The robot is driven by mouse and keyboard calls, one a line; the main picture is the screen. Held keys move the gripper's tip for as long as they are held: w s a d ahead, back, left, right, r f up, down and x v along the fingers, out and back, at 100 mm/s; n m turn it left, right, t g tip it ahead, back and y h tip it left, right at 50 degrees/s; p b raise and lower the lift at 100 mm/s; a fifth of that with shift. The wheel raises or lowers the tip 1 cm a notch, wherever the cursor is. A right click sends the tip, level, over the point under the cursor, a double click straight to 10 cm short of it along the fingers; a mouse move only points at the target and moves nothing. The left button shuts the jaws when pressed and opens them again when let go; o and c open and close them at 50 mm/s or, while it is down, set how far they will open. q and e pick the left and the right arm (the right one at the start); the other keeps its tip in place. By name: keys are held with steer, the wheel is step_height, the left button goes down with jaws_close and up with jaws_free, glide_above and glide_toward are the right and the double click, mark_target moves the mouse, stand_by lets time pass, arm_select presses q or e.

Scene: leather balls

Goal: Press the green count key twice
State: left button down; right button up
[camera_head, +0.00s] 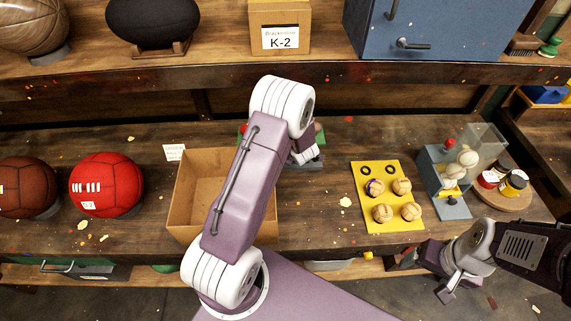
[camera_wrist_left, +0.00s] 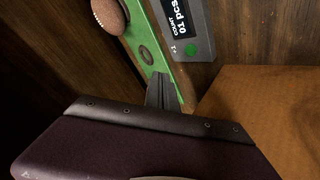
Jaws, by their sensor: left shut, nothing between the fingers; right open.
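The green count key (camera_wrist_left: 191,49) sits on the face of a grey counter (camera_wrist_left: 188,22) in the left wrist view. Its display reads "COUNT 01 pcs". My left gripper (camera_wrist_left: 162,92) is shut and empty, its tips a little apart from the key in the picture; I cannot tell the depth between them. In the head view my left arm covers most of the counter and the key is hidden. My right gripper (camera_head: 427,275) is open and empty near the front edge of the bench at the right.
A green strip (camera_wrist_left: 152,50) with a brown ball (camera_wrist_left: 108,15) lies beside the counter. An open cardboard box (camera_head: 196,188) stands left of my left arm. A yellow tray (camera_head: 393,222) with several small balls lies right. Red ball (camera_head: 106,185) at left.

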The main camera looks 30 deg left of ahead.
arm_select(q)
step_height(320, 180, down, 5)
steer(key=b, duration=0.3)
steer(key=shift+f+b, duration=0.2)
steer(key=shift+b, duration=0.1)
arm_select(e)
step_height(320, 180, down, 5)
steer(key=shift+r, duration=0.15)
arm_select(q)
steer(key=shift+f, duration=0.1)
stand_by(1.1)
steer(key=shift+f+b, duration=0.3)
arm_select(e)
steer(key=shift+f, duration=0.3)
arm_select(q)
steer(key=shift+f+b, duration=0.4)
arm_select(e)
steer(key=shift+f, duration=0.35)
arm_select(q)
steer(key=shift+r, duration=0.1)
arm_select(e)
steer(key=shift+r, duration=0.1)
arm_select(q)
steer(key=shift+r+p, duration=0.75)
steer(key=shift+p, duration=0.1)
arm_select(e)
steer(key=shift+r, duration=0.75)
arm_select(q)
steer(key=shift+r, duration=0.1)
